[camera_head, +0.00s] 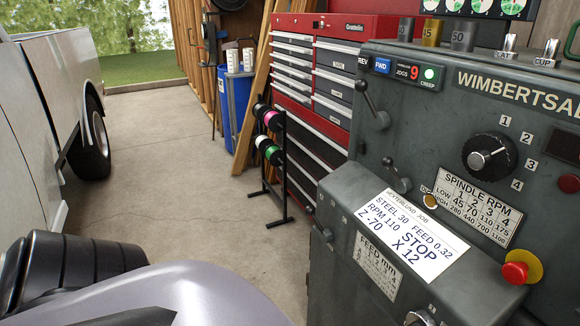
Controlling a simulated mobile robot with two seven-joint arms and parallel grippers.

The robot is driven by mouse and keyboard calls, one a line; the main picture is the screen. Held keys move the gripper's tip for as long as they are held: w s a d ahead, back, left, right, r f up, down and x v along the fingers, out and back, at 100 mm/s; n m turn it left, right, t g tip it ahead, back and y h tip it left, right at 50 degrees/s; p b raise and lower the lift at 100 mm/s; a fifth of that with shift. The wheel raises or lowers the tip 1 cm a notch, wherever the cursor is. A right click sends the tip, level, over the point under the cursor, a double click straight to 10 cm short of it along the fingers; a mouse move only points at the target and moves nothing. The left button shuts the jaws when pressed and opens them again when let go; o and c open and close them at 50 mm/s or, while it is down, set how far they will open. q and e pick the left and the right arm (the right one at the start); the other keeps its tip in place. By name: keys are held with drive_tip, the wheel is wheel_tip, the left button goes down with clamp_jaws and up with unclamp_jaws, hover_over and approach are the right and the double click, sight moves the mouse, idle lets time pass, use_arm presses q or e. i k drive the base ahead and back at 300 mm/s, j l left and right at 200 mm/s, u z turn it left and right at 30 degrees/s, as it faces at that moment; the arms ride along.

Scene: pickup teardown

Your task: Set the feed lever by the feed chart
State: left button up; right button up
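The grey lathe headstock (450,120) fills the right side. The feed chart plate, headed "FEED mm" (377,266), is on its lower sloping front; its small figures are too small to read. A white job card (412,234) above it reads steel 30, feed 0.32, RPM 110, stop Z -70, X 12. One black-knobbed lever (373,104) is at the upper left of the headstock and another (396,174) is below it. A smaller knob (325,233) is at the lower left edge. I cannot tell which is the feed lever. Neither gripper is in view.
A spindle dial (489,157) and spindle RPM plate (473,207) are on the headstock, with a red stop button (516,272) below. A red tool chest (325,80) and a spool rack (270,150) stand behind. Open concrete floor (190,180) is at left, beside a pickup (60,110).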

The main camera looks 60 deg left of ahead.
sight(326, 236)
drive_tip(key=u, duration=1.55)
